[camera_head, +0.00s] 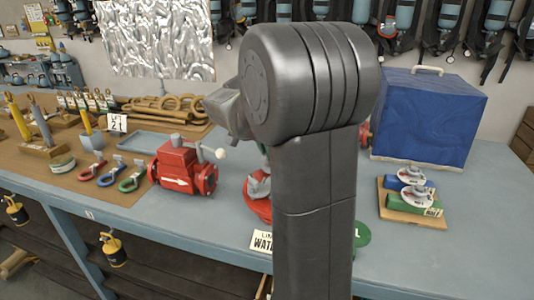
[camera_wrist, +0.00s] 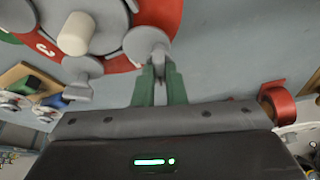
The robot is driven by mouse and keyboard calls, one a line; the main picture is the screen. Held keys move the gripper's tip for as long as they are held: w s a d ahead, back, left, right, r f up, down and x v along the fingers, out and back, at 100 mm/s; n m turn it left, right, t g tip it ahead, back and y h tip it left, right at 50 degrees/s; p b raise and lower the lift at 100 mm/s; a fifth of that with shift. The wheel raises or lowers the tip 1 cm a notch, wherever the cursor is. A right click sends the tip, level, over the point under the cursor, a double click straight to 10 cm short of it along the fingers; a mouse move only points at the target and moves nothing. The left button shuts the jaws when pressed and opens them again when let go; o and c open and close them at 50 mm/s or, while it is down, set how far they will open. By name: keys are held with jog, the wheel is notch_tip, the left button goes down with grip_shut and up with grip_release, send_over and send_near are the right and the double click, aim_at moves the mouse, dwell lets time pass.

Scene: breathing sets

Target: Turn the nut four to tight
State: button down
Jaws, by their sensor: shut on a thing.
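In the wrist view my gripper (camera_wrist: 160,88) has its two green fingers closed on the tab of a grey wing nut (camera_wrist: 147,40) at the edge of a red round flange (camera_wrist: 115,66). The number beside this nut is not readable. Another grey wing nut (camera_wrist: 82,68) sits to the left on the same flange, near a white digit that looks like a 3. In the head view the red flange (camera_head: 257,206) is mostly hidden behind my arm, and my gripper is hidden too.
A red valve (camera_head: 181,168) with an arrow stands left of the flange on the blue-grey bench. A sign (camera_head: 261,241) stands at the front edge. A blue covered box (camera_head: 428,115) and a board with small valves (camera_head: 412,205) are at right. Colored shackles (camera_head: 110,175) lie at left.

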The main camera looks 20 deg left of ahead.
jog(key=shift+a+m+g+h, duration=0.15)
jog(key=shift+m+h, duration=0.25)
jog(key=shift+m, duration=0.75)
jog(key=shift+d+m+g+h, duration=0.1)
jog(key=shift+m+g+h, duration=0.25)
jog(key=shift+m, duration=0.8)
jog(key=c, duration=1.5)
grip_release()
jog(key=shift+a+r, duration=0.1)
jog(key=v, duration=1.3)
jog(key=shift+s+a+r, duration=0.1)
jog(key=shift+a+r, duration=0.05)
jog(key=shift+r, duration=0.1)
jog(key=shift+f, duration=0.1)
